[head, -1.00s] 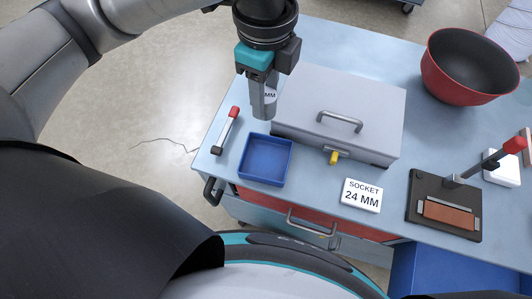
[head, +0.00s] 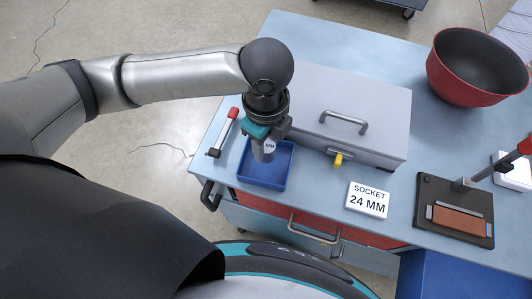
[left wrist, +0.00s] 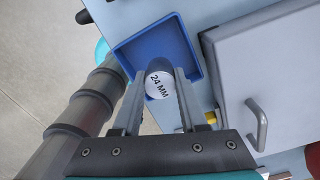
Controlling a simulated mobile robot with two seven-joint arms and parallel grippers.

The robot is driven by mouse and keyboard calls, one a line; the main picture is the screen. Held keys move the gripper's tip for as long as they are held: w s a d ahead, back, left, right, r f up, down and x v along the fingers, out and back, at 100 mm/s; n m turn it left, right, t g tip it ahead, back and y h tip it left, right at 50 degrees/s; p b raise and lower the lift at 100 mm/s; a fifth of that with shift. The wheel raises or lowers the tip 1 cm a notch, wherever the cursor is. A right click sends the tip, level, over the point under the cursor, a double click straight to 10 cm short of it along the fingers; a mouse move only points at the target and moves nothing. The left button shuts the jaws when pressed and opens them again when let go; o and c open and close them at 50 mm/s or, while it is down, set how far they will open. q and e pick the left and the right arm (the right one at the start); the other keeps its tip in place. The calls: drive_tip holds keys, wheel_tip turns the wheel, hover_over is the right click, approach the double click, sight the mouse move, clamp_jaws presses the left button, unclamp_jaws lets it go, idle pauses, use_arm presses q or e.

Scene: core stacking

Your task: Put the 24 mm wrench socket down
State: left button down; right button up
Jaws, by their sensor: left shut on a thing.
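The 24 mm wrench socket (left wrist: 158,86) is a grey cylinder with a white end marked "24 MM". It also shows in the head view (head: 269,147), partly hidden by the fingers. My left gripper (head: 263,152) is shut on it and points down over the blue tray (head: 262,185). In the left wrist view the fingers (left wrist: 160,88) flank the socket, with the tray (left wrist: 135,48) behind it. I cannot tell whether the socket touches the tray floor. A white card (head: 367,199) reading "SOCKET 24 MM" lies to the right. My right gripper is not in view.
A grey toolbox (head: 350,115) with a yellow latch stands right behind the tray. A red-ended tool (head: 224,132) lies left of it. A red bowl (head: 470,75) and a black fixture (head: 455,210) are on the right. Bare blue tabletop surrounds the card.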

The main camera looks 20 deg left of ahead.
sight(266, 155)
use_arm(q)
wheel_tip(266, 155, down, 4)
drive_tip(key=shift+f+b, duration=0.25)
drive_tip(key=shift+b, duration=0.3)
drive_tip(key=shift+c, duration=2.2)
unclamp_jaws()
wheel_tip(266, 155, up, 12)
drive_tip(key=p, duration=0.3)
drive_tip(key=shift+r, duration=0.1)
